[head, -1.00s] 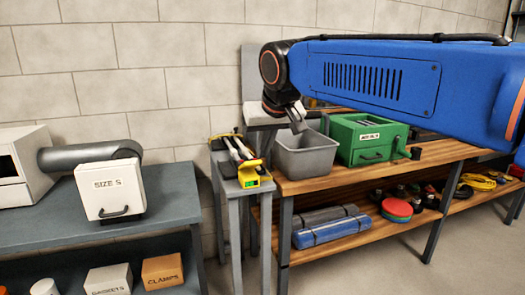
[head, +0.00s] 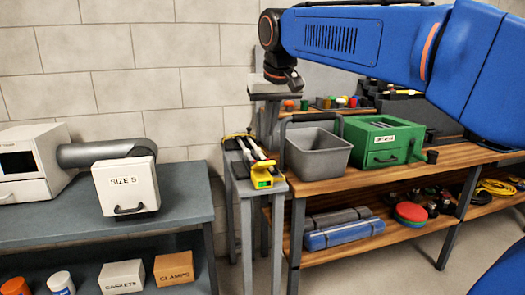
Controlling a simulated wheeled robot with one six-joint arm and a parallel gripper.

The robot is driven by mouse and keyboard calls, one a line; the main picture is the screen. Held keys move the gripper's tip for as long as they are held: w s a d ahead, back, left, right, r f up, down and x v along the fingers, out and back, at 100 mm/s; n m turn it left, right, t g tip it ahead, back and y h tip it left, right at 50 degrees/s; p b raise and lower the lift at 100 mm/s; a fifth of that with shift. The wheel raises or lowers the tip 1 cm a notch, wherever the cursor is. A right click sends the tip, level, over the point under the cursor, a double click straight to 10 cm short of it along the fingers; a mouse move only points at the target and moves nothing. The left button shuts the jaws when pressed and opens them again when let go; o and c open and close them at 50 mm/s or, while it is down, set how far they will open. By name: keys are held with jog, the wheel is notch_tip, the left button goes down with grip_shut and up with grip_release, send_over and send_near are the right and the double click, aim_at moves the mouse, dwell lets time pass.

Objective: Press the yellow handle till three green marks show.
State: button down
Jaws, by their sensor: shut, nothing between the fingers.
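A yellow part (head: 257,169), likely the handle, sits at the front end of a device with pale rods on a narrow grey stand (head: 240,188). A small green patch (head: 264,183) shows on its front face; it is too small to count any marks. My gripper (head: 291,84) is shut and empty. It is in the air above and slightly right of the yellow part, well apart from it, in front of a grey post.
A grey bin (head: 318,155) and a green drawer box (head: 383,143) stand on the wooden bench right of the stand. A white box marked SIZE 5 (head: 125,185) and a grey duct (head: 100,153) are on the left table. Small coloured items stand behind the bin.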

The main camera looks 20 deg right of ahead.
jog(key=w+r+g, duration=0.2)
jog(key=w+r, duration=0.2)
jog(key=w, duration=0.2)
jog(key=shift+a, duration=0.2)
send_over(263, 166)
jog(key=w, duration=0.2)
jog(key=x, duration=0.3)
jog(key=s+x, duration=0.1)
jog(key=x, duration=0.1)
jog(key=s+x, duration=0.1)
jog(key=x, duration=0.2)
jog(key=shift+w+a+f, duration=0.1)
jog(key=shift+a+f, duration=0.15)
jog(key=shift+f, duration=0.35)
jog(key=f, duration=0.1)
jog(key=s+f, duration=0.1)
jog(key=f, duration=0.1)
jog(key=shift+s, duration=0.15)
jog(key=shift+s+f, duration=0.35)
jog(key=shift+f, duration=0.25)
jog(key=shift+s, duration=0.1)
